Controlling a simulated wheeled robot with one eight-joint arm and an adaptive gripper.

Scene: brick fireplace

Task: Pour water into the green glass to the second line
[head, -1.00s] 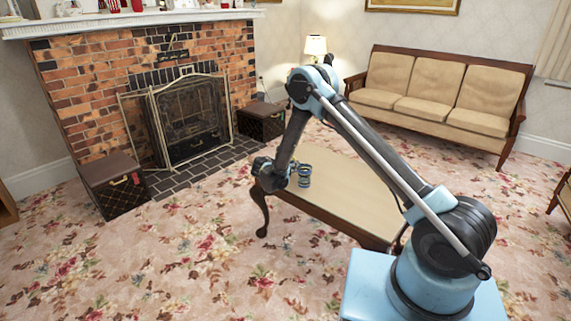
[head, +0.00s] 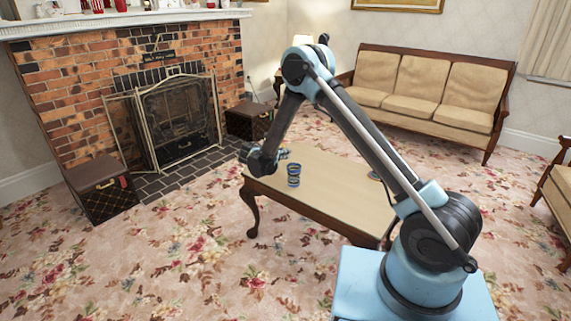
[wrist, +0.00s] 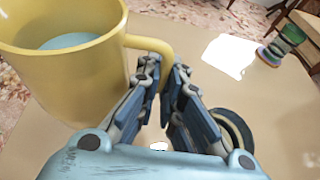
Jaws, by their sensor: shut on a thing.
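A yellow mug (wrist: 75,80) fills the upper left of the wrist view, with pale bluish water (wrist: 78,41) inside. My gripper (wrist: 167,82) is shut on its handle, and the mug looks near upright. The green glass (wrist: 291,37) stands on the table at the upper right of the wrist view, apart from the mug; its lines cannot be read. In the head view my gripper (head: 282,154) is over the left end of the table, and the mug cannot be made out there.
A dark blue striped glass (head: 293,175) stands on the coffee table (head: 335,187) close to my gripper. A dark round rim (wrist: 238,128) shows beside my fingers in the wrist view. The table's middle looks clear. A sofa (head: 425,95) and fireplace (head: 180,115) stand beyond.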

